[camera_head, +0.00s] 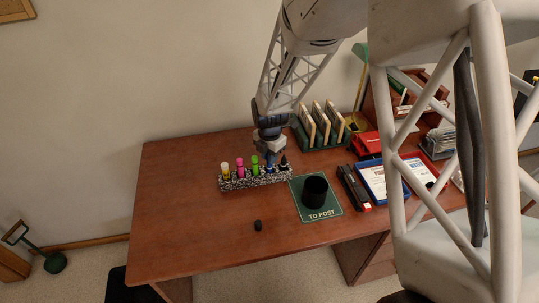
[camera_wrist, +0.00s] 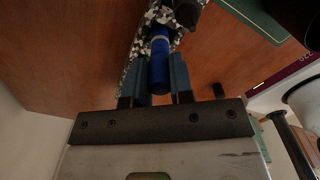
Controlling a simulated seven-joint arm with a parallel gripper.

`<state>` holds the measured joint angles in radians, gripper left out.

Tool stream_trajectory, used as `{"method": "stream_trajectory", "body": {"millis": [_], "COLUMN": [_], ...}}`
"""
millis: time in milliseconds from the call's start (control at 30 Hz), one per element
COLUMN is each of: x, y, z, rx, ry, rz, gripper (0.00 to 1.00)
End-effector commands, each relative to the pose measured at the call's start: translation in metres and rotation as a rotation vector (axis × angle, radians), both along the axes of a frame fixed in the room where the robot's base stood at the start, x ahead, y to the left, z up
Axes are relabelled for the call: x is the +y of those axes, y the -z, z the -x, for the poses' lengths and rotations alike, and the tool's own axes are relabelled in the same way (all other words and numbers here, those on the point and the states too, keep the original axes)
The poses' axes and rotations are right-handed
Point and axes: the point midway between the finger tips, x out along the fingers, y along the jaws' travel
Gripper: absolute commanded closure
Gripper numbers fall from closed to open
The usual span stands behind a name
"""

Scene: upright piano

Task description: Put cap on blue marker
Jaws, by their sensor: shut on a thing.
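A speckled black-and-white marker holder (camera_head: 238,183) stands on the desk with several markers upright in a row. The blue marker (camera_head: 269,168) is near its right end, mostly hidden by my gripper (camera_head: 268,150). In the wrist view, a blue cylinder that looks like the blue cap (camera_wrist: 160,70) is between the fingers of my gripper (camera_wrist: 157,86), which is shut on it. It lines up with the holder (camera_wrist: 150,18), and a pale ring shows at its far end. I cannot tell whether the cap is fully seated.
Yellow (camera_head: 225,170), pink (camera_head: 240,168), green (camera_head: 255,166) and black (camera_head: 284,162) markers stand beside the blue one. A small dark piece (camera_head: 258,225) lies on the desk in front. A black cup (camera_head: 315,191) stands on a green mat (camera_head: 331,207) at right. The left desk is clear.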

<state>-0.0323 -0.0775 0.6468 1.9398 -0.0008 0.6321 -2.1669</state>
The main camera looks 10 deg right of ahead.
Motion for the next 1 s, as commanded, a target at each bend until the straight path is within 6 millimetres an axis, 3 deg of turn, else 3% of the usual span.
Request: {"method": "stream_trajectory", "body": {"millis": [933,967,1000], "x": [0.0,0.0,0.0], "y": [0.0009,0.0009,0.0009], "z": [0.0,0.0,0.0], "rx": [0.0,0.0,0.0], "ry": [0.0,0.0,0.0], "rz": [0.0,0.0,0.0], "gripper": [1.0,0.75,0.69]}}
